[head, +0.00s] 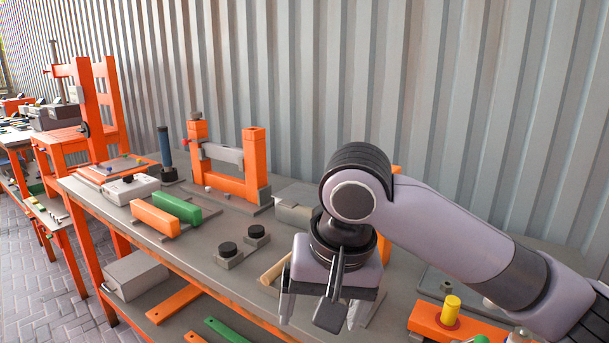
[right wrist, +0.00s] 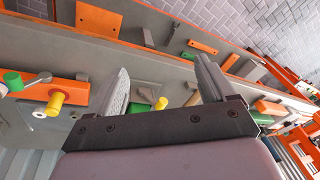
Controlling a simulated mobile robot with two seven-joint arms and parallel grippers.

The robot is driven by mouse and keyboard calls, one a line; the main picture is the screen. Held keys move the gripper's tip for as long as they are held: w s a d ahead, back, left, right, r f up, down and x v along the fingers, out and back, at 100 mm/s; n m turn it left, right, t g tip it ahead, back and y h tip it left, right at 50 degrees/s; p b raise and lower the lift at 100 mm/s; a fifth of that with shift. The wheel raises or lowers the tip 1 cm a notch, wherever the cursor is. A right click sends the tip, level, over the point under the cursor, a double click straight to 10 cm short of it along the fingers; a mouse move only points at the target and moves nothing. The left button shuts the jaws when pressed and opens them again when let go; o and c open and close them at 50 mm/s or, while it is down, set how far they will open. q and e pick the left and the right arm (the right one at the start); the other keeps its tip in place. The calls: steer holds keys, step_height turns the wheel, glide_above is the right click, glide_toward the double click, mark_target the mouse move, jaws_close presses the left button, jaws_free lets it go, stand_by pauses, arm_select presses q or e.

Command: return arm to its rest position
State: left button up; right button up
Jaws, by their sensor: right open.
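My right arm comes in from the right in the head view, over the workbench (head: 225,262). My right gripper (head: 318,312) hangs above the front part of the bench, pointing down. In the right wrist view the right gripper (right wrist: 165,75) has its two fingers wide apart with nothing between them. The bench and its lower shelf show beyond the fingers. My left gripper is not in either view.
An orange frame (head: 231,184) stands at the back. A yellow cylinder (head: 450,310) stands on an orange block to the right. A corrugated wall (head: 300,80) closes the back.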

steer(key=s+d+f+n+t+y, duration=0.1)
steer(key=s+f+y, duration=0.15)
steer(key=f, duration=0.55)
steer(key=s+d+f+n+y, duration=0.15)
steer(key=s+f, duration=0.25)
steer(key=f, duration=0.4)
steer(key=s+d+f+h, duration=0.3)
steer(key=s+d+f, duration=0.2)
steer(key=s+d, duration=0.3)
steer(key=s+d+f+h, duration=0.2)
steer(key=s+d+f, duration=0.35)
steer(key=d, duration=0.55)
steer(key=w+a+f+t+y+p, duration=0.1)
steer(key=w+a+f+t+p, duration=0.2)
steer(key=w+t+p, duration=0.3)
steer(key=shift+a+t+y, duration=0.2)
steer(key=shift+t+y, duration=0.1)
steer(key=shift+t, duration=0.4)
steer(key=shift+c, duration=0.3)
